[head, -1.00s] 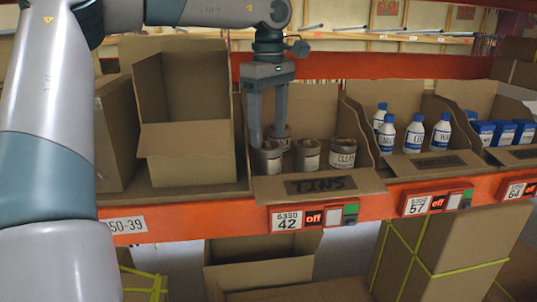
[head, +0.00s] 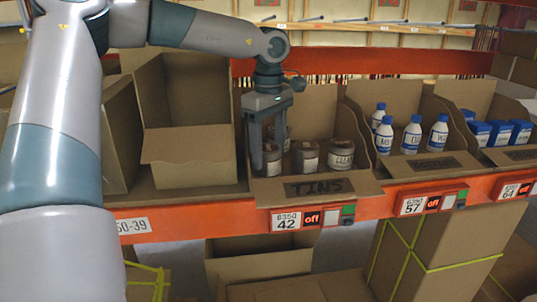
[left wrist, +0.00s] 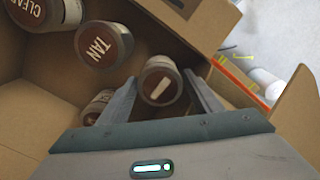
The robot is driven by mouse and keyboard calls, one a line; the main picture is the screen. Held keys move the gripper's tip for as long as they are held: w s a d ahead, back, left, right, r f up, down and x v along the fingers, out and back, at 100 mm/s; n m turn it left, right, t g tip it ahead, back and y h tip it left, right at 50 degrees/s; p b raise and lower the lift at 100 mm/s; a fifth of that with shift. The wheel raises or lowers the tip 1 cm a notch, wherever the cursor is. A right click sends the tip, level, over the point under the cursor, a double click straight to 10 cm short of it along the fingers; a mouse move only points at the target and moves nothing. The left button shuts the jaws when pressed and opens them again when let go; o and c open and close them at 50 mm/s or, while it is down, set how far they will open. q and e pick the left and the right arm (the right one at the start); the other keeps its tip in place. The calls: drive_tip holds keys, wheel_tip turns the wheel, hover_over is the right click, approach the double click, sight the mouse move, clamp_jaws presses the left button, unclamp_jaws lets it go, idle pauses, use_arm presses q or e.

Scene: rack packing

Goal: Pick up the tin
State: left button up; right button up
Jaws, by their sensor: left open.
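Several brown-lidded tins stand in the open cardboard box marked TINS. In the head view the front-left tin (head: 272,160) is partly hidden by a finger of my left gripper (head: 268,153), which is open and points down into the box. The middle tin (head: 306,157) and the right tin (head: 341,154) stand clear of it. In the left wrist view one tin (left wrist: 160,82) lies between the spread fingers of the gripper (left wrist: 160,78). Another tin (left wrist: 97,107) is just outside the left finger, partly hidden. Tins lettered TAN (left wrist: 103,45) and CLEAR (left wrist: 50,12) stand farther left.
The box's front flap (head: 318,188) and side walls surround the tins. An open carton (head: 188,158) stands to the left on the orange-edged shelf. White bottles (head: 412,135) and blue packs (head: 500,132) fill boxes to the right. Cartons stand below the shelf.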

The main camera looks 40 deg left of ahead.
use_arm(q)
drive_tip(key=shift+f, duration=0.2)
idle(0.3)
drive_tip(key=c, duration=0.9)
drive_tip(key=shift+r, duration=0.1)
